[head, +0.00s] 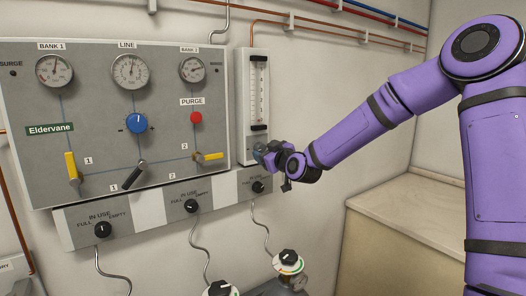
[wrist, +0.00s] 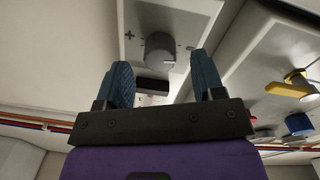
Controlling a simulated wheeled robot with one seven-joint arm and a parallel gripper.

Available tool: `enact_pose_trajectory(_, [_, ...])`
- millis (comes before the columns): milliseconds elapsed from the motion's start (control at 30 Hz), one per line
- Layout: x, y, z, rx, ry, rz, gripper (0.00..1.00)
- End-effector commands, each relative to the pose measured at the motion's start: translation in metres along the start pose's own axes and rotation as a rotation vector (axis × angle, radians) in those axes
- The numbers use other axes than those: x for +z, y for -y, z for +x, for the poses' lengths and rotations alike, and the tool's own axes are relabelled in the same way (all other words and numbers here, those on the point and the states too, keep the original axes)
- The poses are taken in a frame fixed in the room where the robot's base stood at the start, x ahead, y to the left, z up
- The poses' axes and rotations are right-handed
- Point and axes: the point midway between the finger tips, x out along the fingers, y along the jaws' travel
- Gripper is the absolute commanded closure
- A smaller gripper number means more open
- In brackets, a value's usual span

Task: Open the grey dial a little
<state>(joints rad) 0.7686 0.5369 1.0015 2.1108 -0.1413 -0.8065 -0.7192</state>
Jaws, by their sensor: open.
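The grey dial (wrist: 160,48) shows in the wrist view, a short round knob on a pale plate with plus and minus marks beside it. In the head view it is largely hidden behind my gripper (head: 264,153), at the foot of the flow tube unit (head: 257,95). My gripper's two blue ribbed fingers (wrist: 163,65) are open and point at the plate in the wrist view. The dial appears in the gap between the fingertips, with space visible on both sides. I see no contact, and I cannot tell the depth left between them.
The grey gauge panel (head: 95,128) is just left of my gripper, with a yellow lever (head: 210,156) close by. A changeover box with a black knob (head: 258,187) sits just below. Gas bottle tops (head: 289,262) stand lower down. A beige cabinet (head: 410,215) is at right.

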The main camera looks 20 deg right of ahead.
Motion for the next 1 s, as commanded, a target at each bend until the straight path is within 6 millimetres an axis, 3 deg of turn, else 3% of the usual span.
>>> enact_pose_trajectory(200, [0.000,0.000,0.019,0.000,-0.001,-0.001,0.38])
enact_pose_trajectory(567, [0.000,0.000,0.023,0.000,0.000,-0.001,0.38])
enact_pose_trajectory(767, [0.000,0.000,0.022,0.000,0.000,-0.001,0.84])
enact_pose_trajectory(1000, [0.000,0.000,0.022,0.000,0.000,0.011,0.87])
